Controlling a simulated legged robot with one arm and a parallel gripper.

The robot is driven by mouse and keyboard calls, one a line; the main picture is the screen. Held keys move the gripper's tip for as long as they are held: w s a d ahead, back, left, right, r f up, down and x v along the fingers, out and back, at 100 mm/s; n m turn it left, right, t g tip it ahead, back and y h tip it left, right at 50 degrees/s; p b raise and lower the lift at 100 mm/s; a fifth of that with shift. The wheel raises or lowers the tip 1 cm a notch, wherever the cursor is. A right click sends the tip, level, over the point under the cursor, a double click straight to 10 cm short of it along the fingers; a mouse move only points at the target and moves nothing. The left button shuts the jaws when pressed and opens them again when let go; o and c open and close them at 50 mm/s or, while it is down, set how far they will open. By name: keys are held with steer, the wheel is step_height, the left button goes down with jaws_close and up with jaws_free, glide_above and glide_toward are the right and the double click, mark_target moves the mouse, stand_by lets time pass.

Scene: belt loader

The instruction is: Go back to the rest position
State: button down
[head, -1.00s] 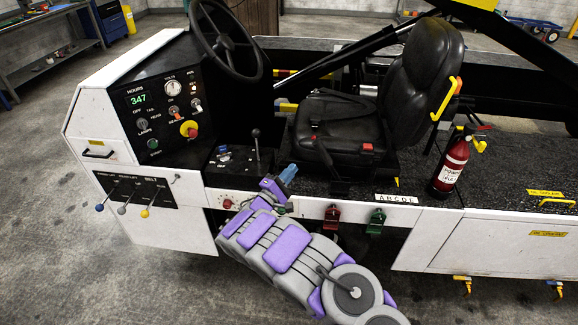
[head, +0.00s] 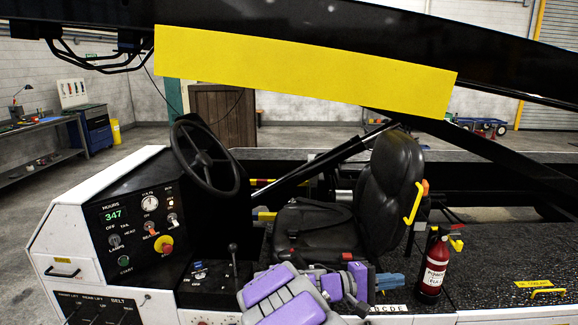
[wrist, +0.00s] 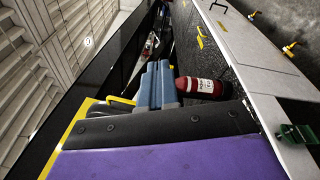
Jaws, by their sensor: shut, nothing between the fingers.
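My gripper (head: 392,281) is in front of the seat's lower right side in the head view, its blue fingers pointing right toward the fire extinguisher. In the wrist view the blue fingers (wrist: 157,84) lie side by side, shut with nothing between them. My purple and grey arm is folded low in the middle of the head view, in front of the loader's side. The arm hides part of the side panel and some of the lettered label.
The red fire extinguisher (head: 434,265) stands right of the gripper. The black seat (head: 390,190) with its yellow handle is behind it. The control panel (head: 140,230), steering wheel (head: 205,158) and black lever (head: 233,255) are at left. A black boom with a yellow panel (head: 300,72) spans overhead.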

steer(key=s+d+m+g+y, duration=0.2)
steer(key=s+m+g+y, duration=0.15)
steer(key=s, duration=0.85)
steer(key=s+d+m+g+y, duration=0.2)
steer(key=s+y, duration=0.2)
steer(key=s, duration=0.7)
steer(key=s+a+f+y, duration=0.2)
steer(key=s+a+y, duration=0.3)
steer(key=s+a, duration=0.2)
steer(key=s+a+f+t+y, duration=0.1)
steer(key=s+a+f+y, duration=0.1)
steer(key=s+a+y, duration=0.3)
steer(key=s+a, duration=0.3)
steer(key=s, duration=0.1)
steer(key=shift+s+a, duration=0.15)
steer(key=shift+s, duration=0.1)
steer(key=shift+w, duration=0.1)
